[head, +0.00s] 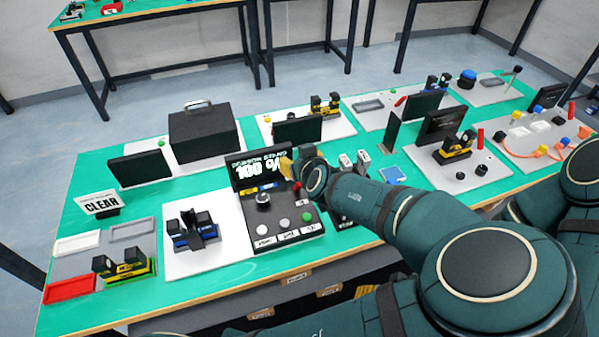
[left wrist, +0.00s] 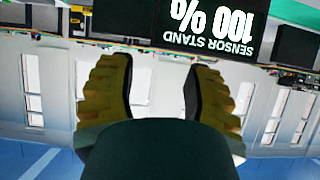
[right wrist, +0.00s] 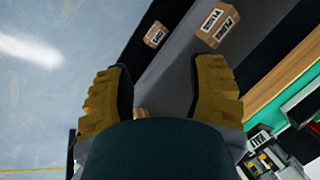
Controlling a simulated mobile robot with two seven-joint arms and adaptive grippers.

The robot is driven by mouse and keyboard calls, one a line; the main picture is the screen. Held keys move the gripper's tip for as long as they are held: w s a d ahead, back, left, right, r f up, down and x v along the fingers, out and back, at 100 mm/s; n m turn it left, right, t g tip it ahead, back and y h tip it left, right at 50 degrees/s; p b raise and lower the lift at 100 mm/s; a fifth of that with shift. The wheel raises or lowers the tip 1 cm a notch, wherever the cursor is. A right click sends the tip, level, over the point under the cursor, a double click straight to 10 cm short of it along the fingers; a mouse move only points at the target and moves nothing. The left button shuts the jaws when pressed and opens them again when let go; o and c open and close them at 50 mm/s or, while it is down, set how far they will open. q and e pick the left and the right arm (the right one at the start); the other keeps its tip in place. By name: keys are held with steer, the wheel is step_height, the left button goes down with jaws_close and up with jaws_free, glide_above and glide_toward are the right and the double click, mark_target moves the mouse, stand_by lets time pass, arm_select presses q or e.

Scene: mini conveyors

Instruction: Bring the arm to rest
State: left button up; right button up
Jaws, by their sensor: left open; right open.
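My left gripper (head: 298,165) is above the table beside the black display reading 100 % (head: 262,172). In the left wrist view my left gripper (left wrist: 157,75) has its two yellow fingers wide apart with nothing between them. The sensor stand display (left wrist: 210,25) appears upside down there, beyond the fingers. In the right wrist view my right gripper (right wrist: 163,78) has its yellow fingers apart and empty. It is off the table's edge, near labelled drawer fronts and the floor. I cannot make out the right gripper clearly in the head view.
The green table (head: 90,180) carries several stations: a black case (head: 204,135), a CLEAR sign (head: 102,203), a red tray (head: 70,288), a panel with buttons (head: 285,228), and a connector board (head: 540,140). Labelled drawers (head: 295,277) lie under the front edge. More tables stand behind.

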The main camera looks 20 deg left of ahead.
arm_select(q)
steer(key=shift+r, duration=0.6)
